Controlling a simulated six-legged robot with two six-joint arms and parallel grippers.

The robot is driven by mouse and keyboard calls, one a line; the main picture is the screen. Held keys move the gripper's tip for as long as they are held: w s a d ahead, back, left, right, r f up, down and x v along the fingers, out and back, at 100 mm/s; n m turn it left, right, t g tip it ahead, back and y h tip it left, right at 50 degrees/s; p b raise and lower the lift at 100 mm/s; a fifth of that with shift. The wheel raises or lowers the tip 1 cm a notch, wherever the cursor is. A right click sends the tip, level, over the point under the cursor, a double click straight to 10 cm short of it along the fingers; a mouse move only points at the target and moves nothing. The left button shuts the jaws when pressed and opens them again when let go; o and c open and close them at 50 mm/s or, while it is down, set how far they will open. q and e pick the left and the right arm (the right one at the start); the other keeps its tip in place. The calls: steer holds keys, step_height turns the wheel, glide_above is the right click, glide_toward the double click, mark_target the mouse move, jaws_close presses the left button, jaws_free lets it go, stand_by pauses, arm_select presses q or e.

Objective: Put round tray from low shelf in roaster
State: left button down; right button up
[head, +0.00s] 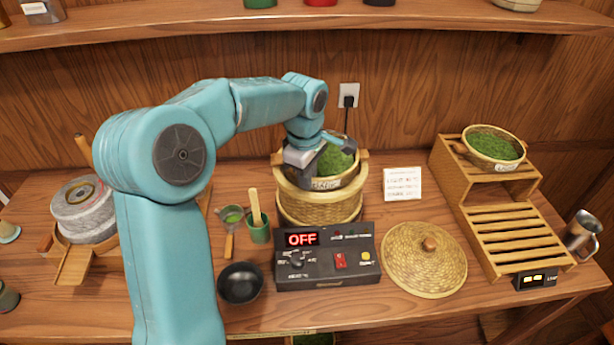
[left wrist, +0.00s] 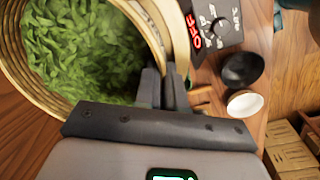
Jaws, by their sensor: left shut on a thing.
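The round tray (head: 345,178) is a woven basket with green leaves in it. It is at the mouth of the woven roaster (head: 320,208), slightly tilted; I cannot tell if it rests inside. My left gripper (head: 308,178) is shut on the left part of its rim. In the left wrist view, the fingers (left wrist: 163,90) pinch the rim of the tray (left wrist: 12,75), and the leaves fill it. The roaster's control box (head: 328,257) reads OFF. The low shelf (head: 508,238) of the stepped rack is bare. My right gripper is not in view.
A similar leaf-filled tray (head: 492,147) stands on the rack's high shelf. The woven lid (head: 424,260) lies right of the control box. A metal mug (head: 581,235) stands far right.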

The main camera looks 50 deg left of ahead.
arm_select(q)
steer(key=shift+d+f, duration=0.15)
steer(key=shift+f, duration=0.25)
